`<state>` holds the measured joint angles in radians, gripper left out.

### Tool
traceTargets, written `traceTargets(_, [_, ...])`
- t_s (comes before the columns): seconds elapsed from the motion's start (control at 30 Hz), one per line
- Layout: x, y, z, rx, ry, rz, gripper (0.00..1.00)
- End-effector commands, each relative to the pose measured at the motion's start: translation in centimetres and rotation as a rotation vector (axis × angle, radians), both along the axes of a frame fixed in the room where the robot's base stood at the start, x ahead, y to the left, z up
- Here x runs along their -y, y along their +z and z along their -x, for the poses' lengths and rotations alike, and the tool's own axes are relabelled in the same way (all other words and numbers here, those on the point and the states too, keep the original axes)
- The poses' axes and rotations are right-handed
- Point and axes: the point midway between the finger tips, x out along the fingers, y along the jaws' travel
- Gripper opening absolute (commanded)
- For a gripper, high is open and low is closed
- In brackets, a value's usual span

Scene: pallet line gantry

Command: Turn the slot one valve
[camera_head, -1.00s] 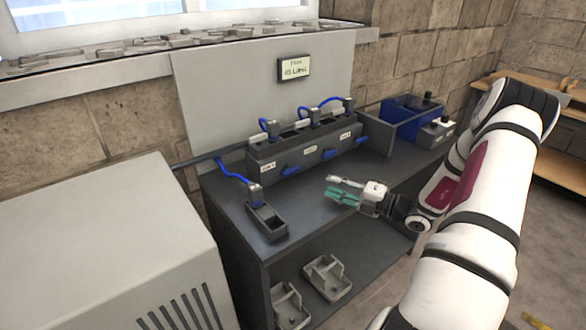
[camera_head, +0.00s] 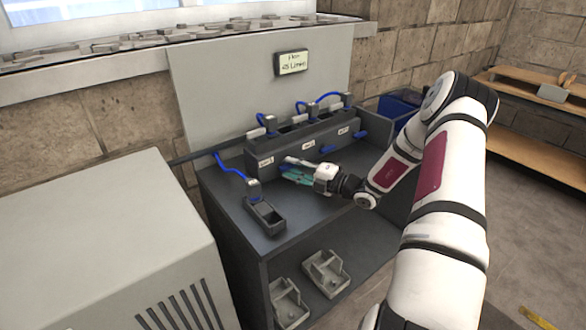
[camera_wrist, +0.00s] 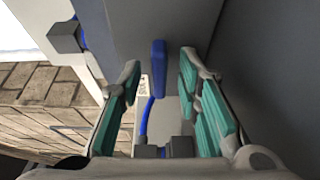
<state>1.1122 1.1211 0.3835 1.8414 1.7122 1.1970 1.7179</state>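The long dark slot rack (camera_head: 252,165) stands on the dark bench, with three small pale labels on its front. The leftmost label (camera_head: 265,161) is too small to read surely. The blue valve handle (camera_wrist: 158,68) below it shows upright in the wrist view, between my gripper's two teal-padded fingers and apart from both. In the head view my gripper (camera_head: 288,169) is at the rack's left front and mostly hides that handle. The gripper is open and holds nothing.
Two other blue handles, a middle one (camera_head: 327,150) and a right one (camera_head: 360,135), stick out along the rack front. A separate dark holder (camera_head: 265,216) with a blue cable stands left on the bench (camera_head: 232,218). A blue bin (camera_head: 398,108) is at the right.

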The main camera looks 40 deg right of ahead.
Motion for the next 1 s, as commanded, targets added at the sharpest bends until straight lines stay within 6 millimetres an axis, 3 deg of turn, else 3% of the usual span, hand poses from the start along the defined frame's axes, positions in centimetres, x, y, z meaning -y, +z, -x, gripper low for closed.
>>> traceTargets(0.3, [-0.09,0.0,-0.21,0.0,0.0,0.0,0.31])
traceTargets(0.43, [-0.08,0.01,-0.2,0.0,0.0,0.0,0.02])
traceTargets(0.47, [-0.08,0.01,-0.2,0.0,0.0,0.0,0.0])
traceTargets(1.0, [-0.13,0.2,-0.15,0.003,0.002,0.095,0.0])
